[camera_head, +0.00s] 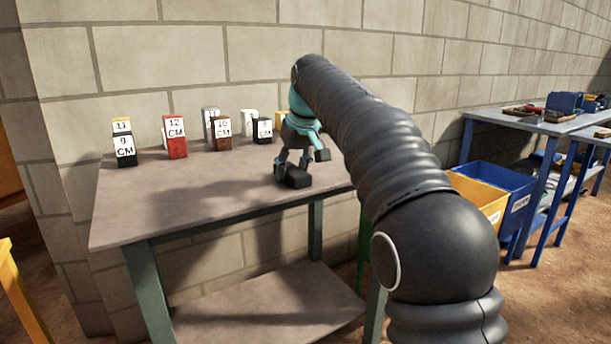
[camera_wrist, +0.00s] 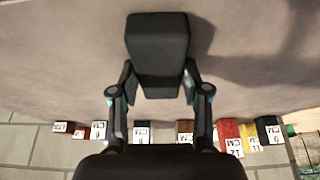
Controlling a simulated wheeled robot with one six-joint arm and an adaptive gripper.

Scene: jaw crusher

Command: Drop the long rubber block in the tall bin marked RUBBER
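A black block (camera_wrist: 157,45), which looks like the long rubber block, sits between the two fingers of my gripper (camera_wrist: 159,78) in the wrist view. The fingers bend inward against its two sides. In the head view my gripper (camera_head: 300,160) is over the right part of the grey table, with dark block-like ends below it. Whether the block touches the table is hard to tell. A yellow bin (camera_head: 480,196) and a blue bin (camera_head: 512,190) stand right of the table, partly behind my arm. Their labels are too small to read, and I cannot make out the word RUBBER.
Labelled blocks, including a black and yellow one (camera_head: 125,146), a red one (camera_head: 174,140) and a brown one (camera_head: 222,135), stand along the back of the table (camera_head: 150,215) by the block wall. The table's front left is clear. A blue-legged bench (camera_head: 530,122) stands at right.

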